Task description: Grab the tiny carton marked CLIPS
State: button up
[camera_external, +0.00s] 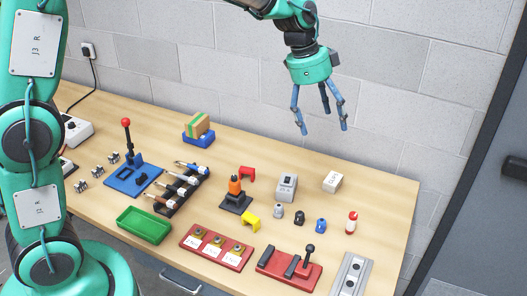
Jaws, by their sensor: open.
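A tiny white carton (332,181) with small dark lettering on its top lies near the back right of the wooden table. The lettering is too small to read for certain, but this looks like the CLIPS carton. My gripper (323,127) hangs above the back right of the table, with its blue fingers spread and pointing down. It is open and empty, and appears well above the carton. Nothing covers the carton in this view.
A grey box (287,187) stands left of the carton. Several small knobs, a red-capped bottle (351,222) and a red base with a lever (289,268) are nearer the front. A brown box (197,124) sits in a blue tray (201,139). The wall is close behind.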

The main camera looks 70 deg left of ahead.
jog(key=w+a+f+m+p, duration=0.1)
jog(key=w+a+f, duration=0.3)
jog(key=a+f, duration=0.2)
jog(key=w+a+f+m+h+p, duration=0.1)
jog(key=w+a+f, duration=0.3)
jog(key=a+f, duration=0.3)
jog(key=w+a+f+m+p, duration=0.1)
jog(key=w+a+f, duration=0.3)
jog(key=a+f, duration=0.3)
notch_tip(320, 180, down, 5)
jog(key=shift+r+m+p, duration=0.1)
jog(key=shift+m+p, duration=0.2)
jog(key=shift+d, duration=0.1)
send_over(333, 178)
jog(key=s+a, duration=0.2)
jog(key=shift+h, duration=0.3)
jog(key=f, duration=0.8)
jog(key=shift+w, duration=0.25)
jog(key=shift+d+p+x, duration=0.2)
jog(key=shift+p+x, duration=0.3)
jog(key=shift+x, duration=2.05)
